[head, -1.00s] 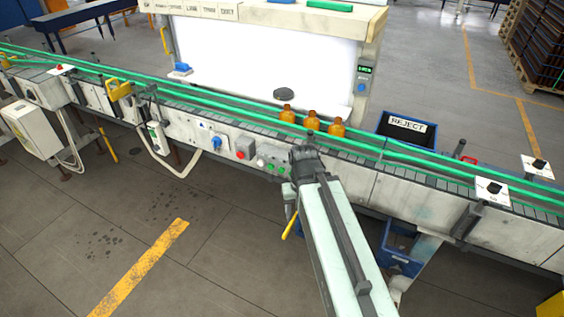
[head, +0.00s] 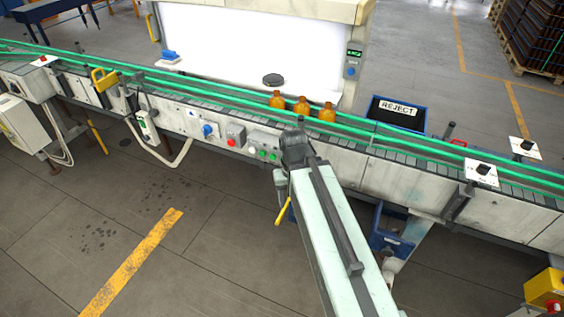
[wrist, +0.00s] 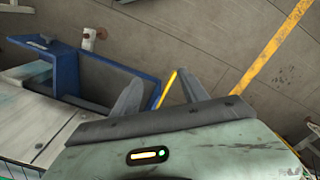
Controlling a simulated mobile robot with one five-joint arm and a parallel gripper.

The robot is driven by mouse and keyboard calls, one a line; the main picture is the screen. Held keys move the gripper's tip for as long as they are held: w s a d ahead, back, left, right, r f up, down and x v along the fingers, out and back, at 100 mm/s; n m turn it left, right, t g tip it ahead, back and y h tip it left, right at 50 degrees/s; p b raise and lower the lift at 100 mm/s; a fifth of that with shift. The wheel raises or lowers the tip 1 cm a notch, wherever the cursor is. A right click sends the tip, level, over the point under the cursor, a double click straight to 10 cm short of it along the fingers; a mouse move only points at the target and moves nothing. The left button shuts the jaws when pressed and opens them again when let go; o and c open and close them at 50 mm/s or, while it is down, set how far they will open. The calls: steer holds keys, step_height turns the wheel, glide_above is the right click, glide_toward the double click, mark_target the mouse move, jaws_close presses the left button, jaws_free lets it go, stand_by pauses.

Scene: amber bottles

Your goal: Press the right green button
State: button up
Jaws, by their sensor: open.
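Two green buttons sit side by side on the conveyor's front control panel in the head view. The right green button (head: 273,156) is just left of my arm's dark wrist joint, and the left green button (head: 262,154) is beside it. My gripper (head: 281,188) hangs below and slightly right of the buttons, partly hidden by my arm. In the wrist view, my gripper (wrist: 163,88) has its two grey fingers spread with nothing held between them. The wrist view looks at the floor, and no button shows there.
A red button (head: 232,142) and a blue knob (head: 208,130) are left on the panel. Three amber bottles (head: 302,105) stand on the belt above. A blue bin (wrist: 110,75) is left of the fingers in the wrist view. The floor in front is open.

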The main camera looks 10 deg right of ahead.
jaws_close()
stand_by(1.5)
